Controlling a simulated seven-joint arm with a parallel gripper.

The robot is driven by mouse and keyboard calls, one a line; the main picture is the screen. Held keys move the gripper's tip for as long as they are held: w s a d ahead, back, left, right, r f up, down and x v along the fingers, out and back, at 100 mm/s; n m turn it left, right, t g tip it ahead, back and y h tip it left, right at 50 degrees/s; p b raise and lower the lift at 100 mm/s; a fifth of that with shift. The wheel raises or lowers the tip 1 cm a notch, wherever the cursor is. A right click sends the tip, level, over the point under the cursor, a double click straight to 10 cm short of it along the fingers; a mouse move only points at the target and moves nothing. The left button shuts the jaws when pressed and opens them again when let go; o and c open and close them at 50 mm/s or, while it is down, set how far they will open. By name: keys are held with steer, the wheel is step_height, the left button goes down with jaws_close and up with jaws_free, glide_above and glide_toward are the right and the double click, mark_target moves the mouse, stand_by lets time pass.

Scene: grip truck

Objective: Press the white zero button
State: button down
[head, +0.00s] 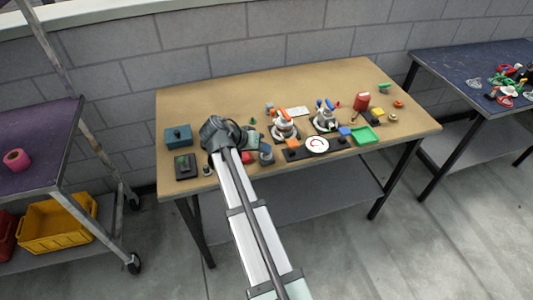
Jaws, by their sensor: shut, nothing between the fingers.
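I cannot make out a white zero button at this size. A white round dial face (317,145) with a red mark lies near the front edge of the tan table, between dark flat pieces. My arm reaches over the table's front left part. My gripper (254,141) is at its end, low over the table and left of the dial, apart from it. It is shut and empty. Its fingertips are small and hard to tell from the objects around them.
Two orange, white and grey devices (284,126) (325,117) stand behind the dial. A green tray (364,135) and blue block (345,131) lie to its right. A red container (361,101) stands farther back. A teal box (178,136) is at left. The table's back left is clear.

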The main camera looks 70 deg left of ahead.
mark_target(263, 154)
steer(key=shift+f, duration=0.3)
steer(key=shift+r, duration=0.4)
stand_by(0.5)
steer(key=shift+r, duration=3.05)
